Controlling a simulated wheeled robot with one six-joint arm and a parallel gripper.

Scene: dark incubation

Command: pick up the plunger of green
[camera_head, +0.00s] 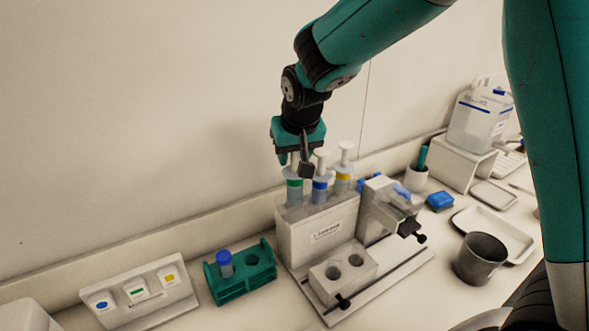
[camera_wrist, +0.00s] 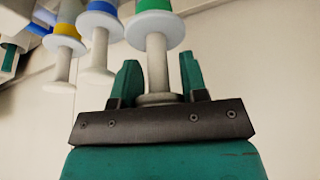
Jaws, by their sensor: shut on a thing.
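The plunger with the green band (camera_head: 294,184) stands at the left end of a row of three in the white holder (camera_head: 304,238). In the wrist view its green band (camera_wrist: 152,7), pale disc and white stem (camera_wrist: 156,62) show. My gripper (camera_head: 296,160) comes from above and is shut on the white stem, with one finger on each side; the fingers (camera_wrist: 158,80) show in the wrist view. The lower part of the green plunger is hidden in the holder. The blue-banded plunger (camera_head: 320,182) and yellow-banded plunger (camera_head: 344,172) stand to its right.
A green rack (camera_head: 243,280) with a blue-capped tube (camera_head: 225,262) stands front left, beside a panel with coloured labels (camera_head: 138,298). The wall is close behind.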

